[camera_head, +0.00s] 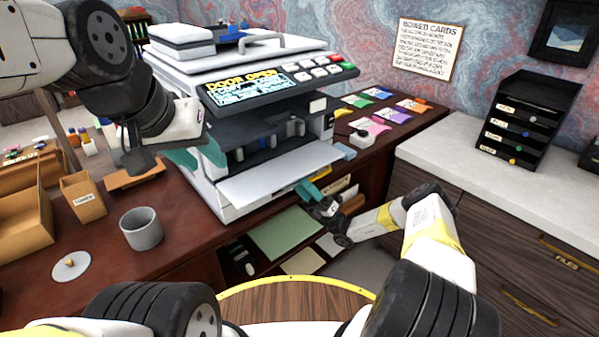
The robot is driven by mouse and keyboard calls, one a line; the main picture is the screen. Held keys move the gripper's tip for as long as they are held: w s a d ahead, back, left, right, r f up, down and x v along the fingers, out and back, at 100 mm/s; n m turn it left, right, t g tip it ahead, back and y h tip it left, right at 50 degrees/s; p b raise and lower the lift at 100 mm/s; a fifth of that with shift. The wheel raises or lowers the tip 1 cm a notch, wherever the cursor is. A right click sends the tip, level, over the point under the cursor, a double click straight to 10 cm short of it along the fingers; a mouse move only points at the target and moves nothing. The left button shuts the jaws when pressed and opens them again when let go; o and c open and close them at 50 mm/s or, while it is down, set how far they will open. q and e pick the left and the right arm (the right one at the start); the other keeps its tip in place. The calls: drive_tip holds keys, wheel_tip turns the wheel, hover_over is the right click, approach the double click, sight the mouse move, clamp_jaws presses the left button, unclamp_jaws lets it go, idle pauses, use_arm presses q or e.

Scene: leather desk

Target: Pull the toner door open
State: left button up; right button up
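The printer (222,105) stands on the desk, and its panel display (248,87) reads "DOOR OPEN". Its white toner door (280,172) is folded down, lying nearly flat below the open dark interior (270,138). My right gripper (308,190) is low, just beyond the door's right front corner, with teal fingers too small to read; contact with the door cannot be told.
A grey cup (141,229), a white disc (71,266) and cardboard boxes (83,197) are on the desk at left. Coloured cards (387,115) lie right of the printer. A black tray rack (528,118) stands on the right cabinet. Open shelves (285,232) are below the door.

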idle(0.4)
drive_tip(key=v, duration=0.8)
drive_tip(key=shift+d+r, duration=0.1)
drive_tip(key=shift+r, duration=0.05)
